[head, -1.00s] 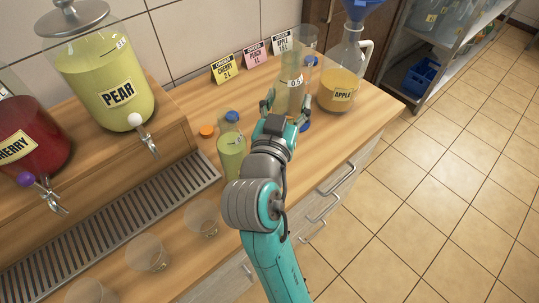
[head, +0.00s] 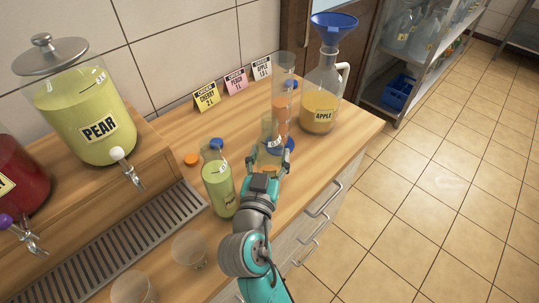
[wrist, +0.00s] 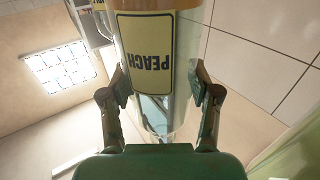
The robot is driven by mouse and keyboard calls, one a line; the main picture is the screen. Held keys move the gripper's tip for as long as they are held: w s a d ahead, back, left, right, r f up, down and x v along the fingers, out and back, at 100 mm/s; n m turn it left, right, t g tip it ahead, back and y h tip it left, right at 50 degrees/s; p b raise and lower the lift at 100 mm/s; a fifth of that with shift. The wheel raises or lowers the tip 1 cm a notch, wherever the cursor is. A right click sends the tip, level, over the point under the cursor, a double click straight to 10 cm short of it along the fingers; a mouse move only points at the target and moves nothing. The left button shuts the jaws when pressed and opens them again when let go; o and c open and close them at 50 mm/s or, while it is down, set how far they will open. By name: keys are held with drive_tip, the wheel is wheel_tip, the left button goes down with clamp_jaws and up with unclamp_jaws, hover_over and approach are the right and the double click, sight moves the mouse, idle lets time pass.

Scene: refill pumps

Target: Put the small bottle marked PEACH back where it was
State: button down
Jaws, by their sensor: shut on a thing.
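The small bottle marked PEACH (wrist: 151,105) is between my gripper's fingers in the wrist view, its label upside down there. In the head view, the clear upper part of this bottle (head: 268,130) stands up beyond my gripper (head: 268,152), roughly upright over the right part of the counter. My gripper, also in the wrist view (wrist: 156,88), is shut on the bottle. The bottle's base is hidden behind my gripper, so I cannot tell whether it touches the counter. A pink PEACH card (head: 236,81) stands at the wall.
A small bottle of green liquid (head: 217,185) stands left of my gripper. A tall clear cylinder (head: 284,75) stands just behind the held bottle. An APPLE jug (head: 319,112) with a blue funnel (head: 334,28) is right of it. An orange cap (head: 191,160) lies on the counter (head: 340,150).

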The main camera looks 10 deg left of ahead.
drive_tip(key=c, duration=0.5)
unclamp_jaws()
drive_tip(key=shift+f, duration=0.1)
drive_tip(key=shift+c, duration=0.2)
drive_tip(key=s, duration=1.2)
drive_tip(key=shift+a, duration=0.45)
